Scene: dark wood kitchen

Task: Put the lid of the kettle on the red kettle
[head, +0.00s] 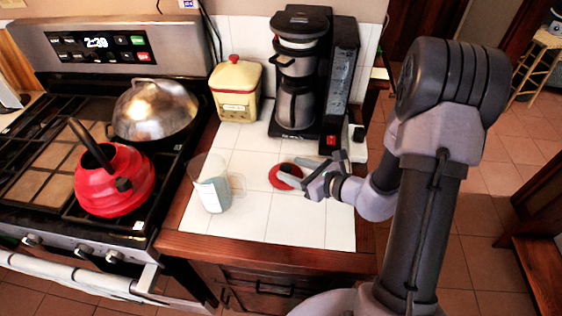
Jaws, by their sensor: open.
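The red kettle (116,183) with a black handle stands on the front part of the stove at the left. Its top opening is hard to make out behind the handle. A round red lid (287,174) lies on the white tiled counter, right of the stove. My gripper (308,176) is open, close to the lid and partly in front of it. I cannot tell whether its fingers touch the lid.
A glass pitcher (213,194) stands on the counter between kettle and lid. A black coffee maker (300,80) and a cream canister (236,90) with a red-knobbed top stand behind. A domed silver pan lid (155,108) sits on the stove's back. The counter's front tiles are clear.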

